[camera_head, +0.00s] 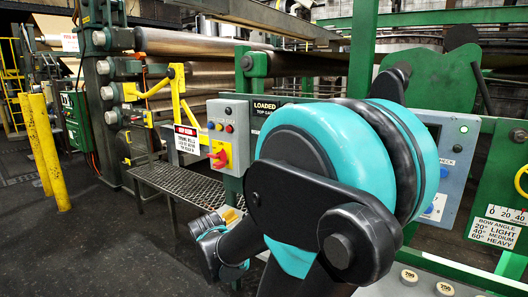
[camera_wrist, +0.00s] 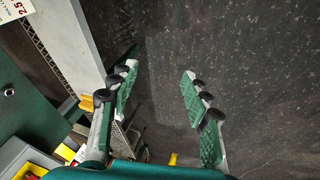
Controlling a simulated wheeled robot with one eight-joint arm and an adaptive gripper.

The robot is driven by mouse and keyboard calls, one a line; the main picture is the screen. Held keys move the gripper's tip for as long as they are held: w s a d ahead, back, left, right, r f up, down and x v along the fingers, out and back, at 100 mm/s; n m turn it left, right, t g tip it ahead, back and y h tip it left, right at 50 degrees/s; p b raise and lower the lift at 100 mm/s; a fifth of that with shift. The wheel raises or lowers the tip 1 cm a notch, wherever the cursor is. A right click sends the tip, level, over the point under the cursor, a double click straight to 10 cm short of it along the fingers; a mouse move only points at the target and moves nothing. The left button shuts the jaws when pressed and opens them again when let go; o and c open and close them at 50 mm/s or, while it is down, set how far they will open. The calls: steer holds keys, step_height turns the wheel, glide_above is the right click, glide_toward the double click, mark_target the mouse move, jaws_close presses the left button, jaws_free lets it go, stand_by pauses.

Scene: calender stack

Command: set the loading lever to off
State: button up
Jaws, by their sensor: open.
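I cannot pick out the loading lever for certain; my teal and black arm covers much of the middle of the head view. A black sign reading "LOADED" (camera_head: 265,105) shows on the green frame, its right part cut off by my arm. Left of my arm is a grey control box (camera_head: 229,112) with a red knob on a yellow plate (camera_head: 219,154). My gripper (camera_wrist: 160,72) is open and empty in the wrist view, its two green-padded fingers apart over dark floor. In the head view, the arm's end hangs low, beside the metal step.
A grated metal step (camera_head: 185,185) stands below the control box. Yellow posts (camera_head: 50,150) stand at left on open dark floor. A bow angle sign (camera_head: 494,233) and yellow handle (camera_head: 522,181) are at right. Labelled discs (camera_head: 409,277) sit on a pale surface in front.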

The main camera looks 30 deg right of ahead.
steer(key=w+d+r+n+g+h, duration=0.1)
steer(key=w+d+r+n+h, duration=0.6)
steer(key=w+d+r, duration=0.5)
steer(key=w+d+r+n+h, duration=0.4)
steer(key=w+d+r+h, duration=0.5)
steer(key=r, duration=0.6)
steer(key=shift+y, duration=0.4)
steer(key=w+d, duration=0.1)
steer(key=d, duration=0.4)
steer(key=w+d, duration=0.1)
steer(key=d, duration=0.5)
steer(key=w+d, duration=0.1)
steer(key=d, duration=0.4)
steer(key=shift+w+d+f, duration=0.2)
steer(key=shift+w+d, duration=0.1)
steer(key=shift+d, duration=0.05)
jaws_close()
